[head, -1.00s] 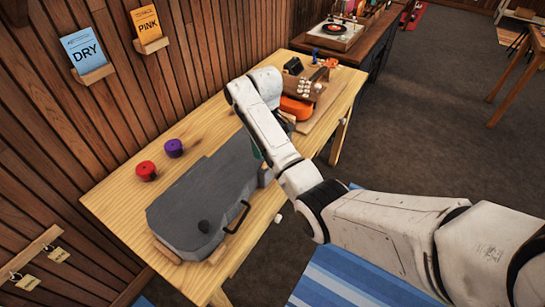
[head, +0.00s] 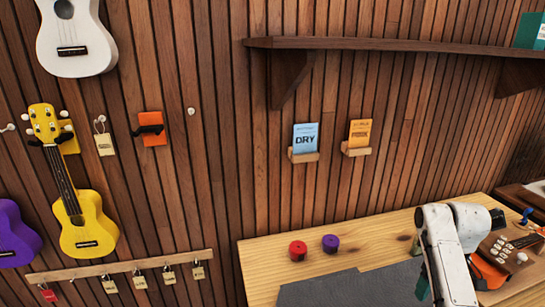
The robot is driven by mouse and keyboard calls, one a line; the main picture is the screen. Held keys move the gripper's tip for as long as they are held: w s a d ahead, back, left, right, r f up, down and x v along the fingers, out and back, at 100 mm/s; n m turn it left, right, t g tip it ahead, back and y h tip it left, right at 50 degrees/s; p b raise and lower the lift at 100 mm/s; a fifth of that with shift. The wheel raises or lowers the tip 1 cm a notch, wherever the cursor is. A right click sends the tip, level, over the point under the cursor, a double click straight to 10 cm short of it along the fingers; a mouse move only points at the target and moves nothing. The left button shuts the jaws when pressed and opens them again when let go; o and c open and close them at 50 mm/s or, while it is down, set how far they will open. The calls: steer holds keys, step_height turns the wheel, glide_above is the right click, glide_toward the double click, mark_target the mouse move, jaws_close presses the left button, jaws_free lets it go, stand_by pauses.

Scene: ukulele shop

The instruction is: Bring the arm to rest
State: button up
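My white arm (head: 448,255) reaches in from the bottom right of the head view, over the workbench (head: 262,262). It bends at a raised joint near the back of the bench. My gripper's fingers do not show, so I cannot see whether they are open or shut, or whether they hold anything. I cannot tell whether the arm touches either one.
A red roll (head: 298,250) and a purple roll (head: 330,243) stand on the bench. Blue DRY cards (head: 306,137) and orange cards (head: 360,133) sit in wall holders under a shelf (head: 400,43). A yellow ukulele (head: 84,225) and a white ukulele (head: 75,42) hang at left.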

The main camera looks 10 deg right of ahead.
steer(key=s+a+f+b, duration=0.3)
steer(key=s+a+f, duration=0.8)
steer(key=a+f, duration=0.3)
steer(key=s+a+f+b, duration=0.1)
steer(key=s+a, duration=0.2)
steer(key=s, duration=0.6)
steer(key=s+a+f+m+t+b, duration=0.1)
steer(key=s+a, duration=0.3)
steer(key=s, duration=0.6)
steer(key=shift+s+a+f, duration=0.15)
steer(key=shift+s+a, duration=0.1)
